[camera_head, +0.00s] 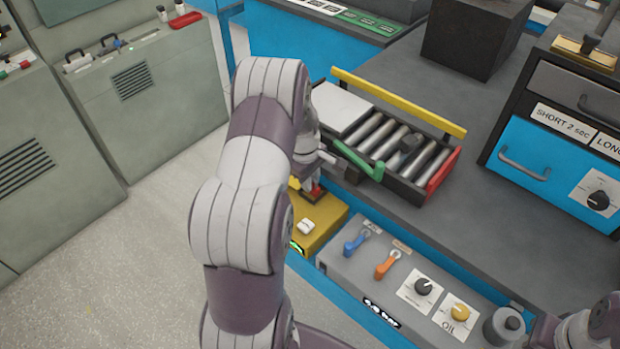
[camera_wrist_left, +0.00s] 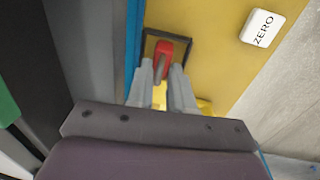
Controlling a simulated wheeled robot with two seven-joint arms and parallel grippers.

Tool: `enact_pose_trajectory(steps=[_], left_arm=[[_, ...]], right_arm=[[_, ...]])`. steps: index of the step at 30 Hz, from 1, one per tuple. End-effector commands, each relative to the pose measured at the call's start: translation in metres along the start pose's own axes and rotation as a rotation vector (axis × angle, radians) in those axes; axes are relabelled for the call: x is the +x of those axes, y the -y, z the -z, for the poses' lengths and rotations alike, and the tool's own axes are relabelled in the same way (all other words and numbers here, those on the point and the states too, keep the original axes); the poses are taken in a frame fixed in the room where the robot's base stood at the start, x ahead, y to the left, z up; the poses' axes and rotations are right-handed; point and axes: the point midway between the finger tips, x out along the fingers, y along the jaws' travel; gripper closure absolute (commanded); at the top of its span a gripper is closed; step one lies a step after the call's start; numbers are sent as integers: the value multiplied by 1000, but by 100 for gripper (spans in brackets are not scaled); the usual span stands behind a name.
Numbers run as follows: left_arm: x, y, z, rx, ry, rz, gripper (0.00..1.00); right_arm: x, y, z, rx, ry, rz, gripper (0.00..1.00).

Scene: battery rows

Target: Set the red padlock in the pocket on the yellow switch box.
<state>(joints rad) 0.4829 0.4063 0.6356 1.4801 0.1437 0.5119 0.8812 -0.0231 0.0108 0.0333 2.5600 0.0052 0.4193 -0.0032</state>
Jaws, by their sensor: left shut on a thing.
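The red padlock (camera_wrist_left: 163,48) is between the fingertips of my left gripper (camera_wrist_left: 161,78) in the left wrist view. It lies within the outline of the dark-framed pocket (camera_wrist_left: 182,42) on the yellow switch box (camera_wrist_left: 215,50); whether it touches the pocket floor I cannot tell. In the head view my left gripper (camera_head: 312,186) points down over the yellow switch box (camera_head: 325,222), and a bit of the red padlock (camera_head: 315,190) shows below it. My left arm hides part of the box. Part of my right arm shows at the lower right, without its fingertips.
A white ZERO button (camera_wrist_left: 262,27) sits on the box top. A grey panel (camera_head: 345,270) with blue and orange levers and knobs adjoins the box. A roller tray (camera_head: 440,170) with a green handle stands just behind. A blue drawer unit (camera_head: 550,165) is at the right.

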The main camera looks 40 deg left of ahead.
Motion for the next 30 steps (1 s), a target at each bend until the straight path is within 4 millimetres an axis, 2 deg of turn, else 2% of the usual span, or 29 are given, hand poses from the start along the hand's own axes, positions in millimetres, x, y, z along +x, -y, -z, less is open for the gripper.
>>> enact_pose_trajectory(steps=[3,4,6,14,17,20,27,30], left_arm=[[3,0,0,0,0,0,100],[3,0,0,0,0,0,76],[3,0,0,0,0,0,53],[2,0,0,0,0,0,53],[-6,-1,0,0,-1,-1,53],[-26,-1,0,0,-2,-3,53],[-90,-1,0,1,-2,-4,53],[-107,-1,0,0,-1,-1,53]], right_arm=[[1,0,0,0,0,0,57],[1,0,0,0,0,0,57],[1,0,0,0,0,0,57],[1,0,0,0,0,0,57],[-1,0,0,0,0,0,57],[-2,0,0,0,0,0,57],[-4,0,0,0,0,0,57],[-5,0,1,0,0,0,57]])
